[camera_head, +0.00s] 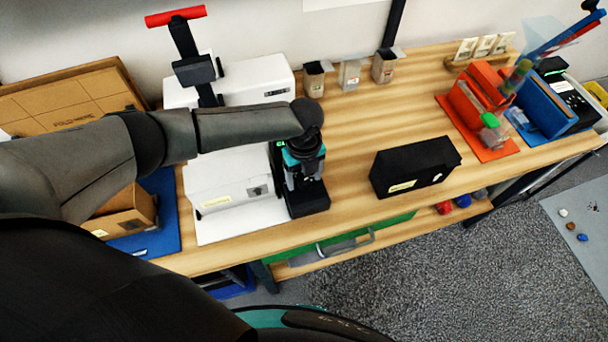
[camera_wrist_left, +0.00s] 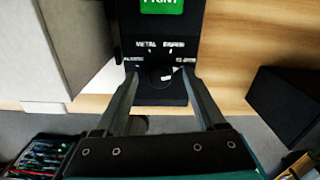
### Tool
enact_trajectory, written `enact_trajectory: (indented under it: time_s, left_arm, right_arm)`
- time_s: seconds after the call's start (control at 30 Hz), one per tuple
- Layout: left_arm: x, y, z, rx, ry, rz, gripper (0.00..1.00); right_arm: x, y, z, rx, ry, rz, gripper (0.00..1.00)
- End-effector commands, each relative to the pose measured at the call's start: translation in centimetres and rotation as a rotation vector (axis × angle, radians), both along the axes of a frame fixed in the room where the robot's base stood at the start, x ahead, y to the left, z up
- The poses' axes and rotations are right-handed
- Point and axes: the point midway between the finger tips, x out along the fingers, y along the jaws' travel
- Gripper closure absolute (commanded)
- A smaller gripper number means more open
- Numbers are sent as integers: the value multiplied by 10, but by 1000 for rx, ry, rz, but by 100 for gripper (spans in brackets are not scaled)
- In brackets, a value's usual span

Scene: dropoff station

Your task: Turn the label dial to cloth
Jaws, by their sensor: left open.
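The label printer (camera_head: 309,202) is a black device at the front edge of the wooden table in the head view. In the left wrist view its black panel (camera_wrist_left: 158,25) carries a green PRINT button (camera_wrist_left: 162,5) at the top. Below are small white labels that read METAL, PAPER, PLASTIC and CLOTH around a dark round dial (camera_wrist_left: 158,72). A small light mark shows on the dial; its exact setting is hard to read. My left gripper (camera_wrist_left: 160,76) is open, its fingertips on either side of the dial; contact cannot be told. In the head view the gripper (camera_head: 303,172) partly hides the printer.
A white machine (camera_head: 228,190) stands just left of the printer. A black box (camera_head: 415,167) stands to the right, with bare table between. Small bins (camera_head: 349,75) stand at the back. An orange bin (camera_head: 470,110) and a blue bin (camera_head: 545,105) are far right.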

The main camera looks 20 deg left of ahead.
Motion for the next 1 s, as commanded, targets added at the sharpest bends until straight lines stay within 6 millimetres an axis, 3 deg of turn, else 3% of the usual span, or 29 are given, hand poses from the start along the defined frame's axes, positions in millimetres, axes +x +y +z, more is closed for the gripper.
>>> enact_trajectory:
  time_s: [0.27, 0.7, 1.0]
  left_arm:
    - [1, 1, 15, 0, -1, 1, 28]
    - [1, 0, 110, -1, -5, -1, 28]
    - [0, 0, 149, 0, 0, 0, 28]
  right_arm:
    - [0, 0, 2, 0, 0, 0, 50]
    - [0, 0, 8, 0, 0, -1, 50]
    - [0, 0, 9, 0, 0, -1, 50]
